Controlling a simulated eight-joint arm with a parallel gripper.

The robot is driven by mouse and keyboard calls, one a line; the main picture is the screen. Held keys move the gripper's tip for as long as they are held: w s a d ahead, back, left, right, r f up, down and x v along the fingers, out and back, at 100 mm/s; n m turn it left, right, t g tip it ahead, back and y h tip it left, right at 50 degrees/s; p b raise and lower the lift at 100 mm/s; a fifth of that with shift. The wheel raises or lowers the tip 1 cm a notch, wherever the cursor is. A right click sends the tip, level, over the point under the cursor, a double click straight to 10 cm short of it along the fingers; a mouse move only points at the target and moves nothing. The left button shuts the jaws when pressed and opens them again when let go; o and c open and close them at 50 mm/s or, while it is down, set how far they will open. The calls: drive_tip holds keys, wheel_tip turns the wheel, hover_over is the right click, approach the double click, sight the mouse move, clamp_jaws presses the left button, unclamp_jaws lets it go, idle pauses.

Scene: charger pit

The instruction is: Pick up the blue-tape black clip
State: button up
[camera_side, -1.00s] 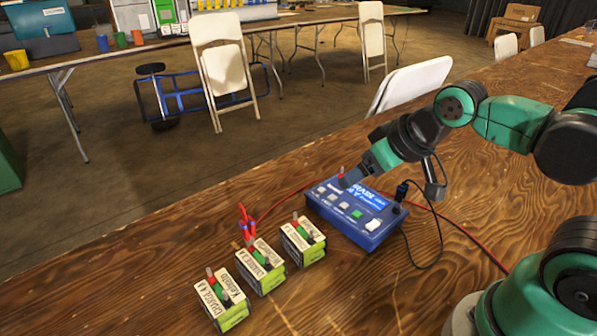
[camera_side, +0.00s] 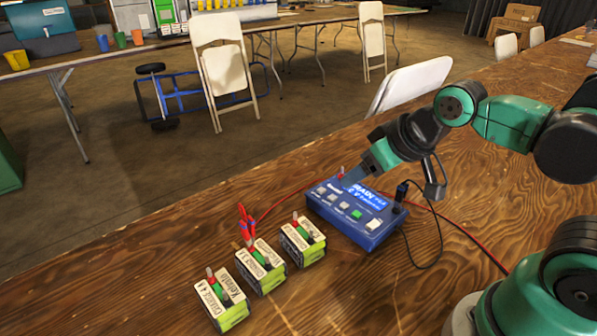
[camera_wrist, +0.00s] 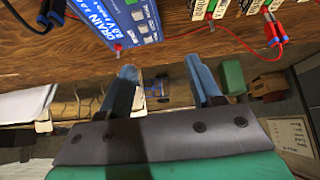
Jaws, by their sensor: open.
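The blue-tape black clip (camera_side: 402,190) stands at the right end of the blue charger box, with a black cable running from it. In the wrist view the black clip (camera_wrist: 52,12) is at the top left corner, partly cut off by the frame edge. My gripper (camera_side: 352,178) is over the box's far left part, to the left of the clip and apart from it. In the wrist view my gripper (camera_wrist: 164,84) shows two blue fingers spread wide with nothing between them.
The blue charger box (camera_side: 352,212) lies below my gripper. Red clips (camera_side: 246,222) stand by three battery packs, the middle one here (camera_side: 261,266). Red and black cables cross the wooden table (camera_side: 400,300). The table's front area is clear.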

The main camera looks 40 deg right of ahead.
sight(404, 185)
drive_tip(key=d+f+g, duration=0.1)
drive_tip(key=d+g, duration=0.1)
drive_tip(key=d, duration=0.1)
drive_tip(key=s+d+f+g, duration=0.1)
drive_tip(key=d+g, duration=0.1)
drive_tip(key=d, duration=0.1)
drive_tip(key=d+f+g, duration=0.1)
drive_tip(key=d+g, duration=0.2)
drive_tip(key=shift+s+d, duration=0.2)
drive_tip(key=shift+s, duration=0.2)
drive_tip(key=shift+f, duration=2.75)
clamp_jaws()
